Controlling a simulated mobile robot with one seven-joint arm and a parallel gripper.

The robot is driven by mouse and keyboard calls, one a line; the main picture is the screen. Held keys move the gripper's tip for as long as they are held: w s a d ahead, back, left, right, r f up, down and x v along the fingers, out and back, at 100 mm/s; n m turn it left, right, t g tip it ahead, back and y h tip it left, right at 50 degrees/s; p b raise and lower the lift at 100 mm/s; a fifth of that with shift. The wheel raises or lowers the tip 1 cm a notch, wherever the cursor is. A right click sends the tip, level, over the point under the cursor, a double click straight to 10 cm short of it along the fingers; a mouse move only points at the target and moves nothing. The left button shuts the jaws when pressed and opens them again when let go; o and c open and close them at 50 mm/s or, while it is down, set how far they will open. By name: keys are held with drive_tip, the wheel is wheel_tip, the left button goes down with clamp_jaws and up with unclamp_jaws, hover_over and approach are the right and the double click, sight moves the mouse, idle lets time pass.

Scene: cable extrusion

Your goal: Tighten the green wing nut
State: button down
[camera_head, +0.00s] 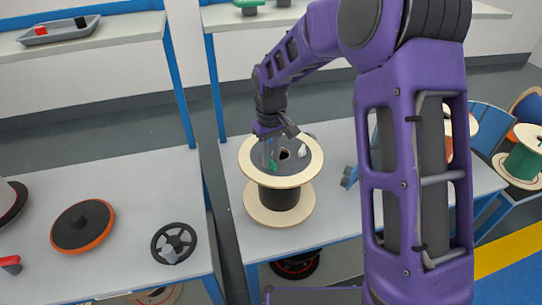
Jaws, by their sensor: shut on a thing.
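The green wing nut (272,166) is small in the head view, on the top of a spool (250,172) with pale wooden flanges and a dark winding. My gripper (270,160) comes down from above onto the spool's top and is shut on the green wing nut. The fingers partly cover the nut, so its seating and angle are hard to see.
The spool stands upright on a grey table (237,230). A blue item (349,177) lies to its right. The left table (120,180) holds an orange-rimmed black disc (83,226) and a black handwheel (173,243). More spools (525,155) stand at far right. Shelves (100,42) run behind.

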drive_tip(key=m, duration=0.4)
drive_tip(key=shift+m, duration=0.3)
drive_tip(key=m+p, duration=0.1)
drive_tip(key=m, duration=0.3)
drive_tip(key=shift+a, duration=0.1)
drive_tip(key=m+p, duration=0.1)
drive_tip(key=m, duration=0.3)
drive_tip(key=shift+r, duration=0.1)
drive_tip(key=m+p, duration=0.1)
drive_tip(key=m, duration=0.3)
drive_tip(key=shift+a+m+p, duration=0.1)
drive_tip(key=shift+m+p, duration=0.2)
drive_tip(key=shift+p, duration=0.1)
drive_tip(key=m+p, duration=0.2)
drive_tip(key=m, duration=0.2)
drive_tip(key=shift+w+m, duration=0.1)
drive_tip(key=shift+m, duration=0.2)
drive_tip(key=m+p, duration=0.2)
drive_tip(key=m, duration=0.2)
drive_tip(key=shift+p, duration=0.3)
drive_tip(key=m, duration=0.4)
drive_tip(key=shift+w+m+p, duration=0.1)
drive_tip(key=shift+m+p, duration=0.2)
drive_tip(key=shift+m, duration=1.7)
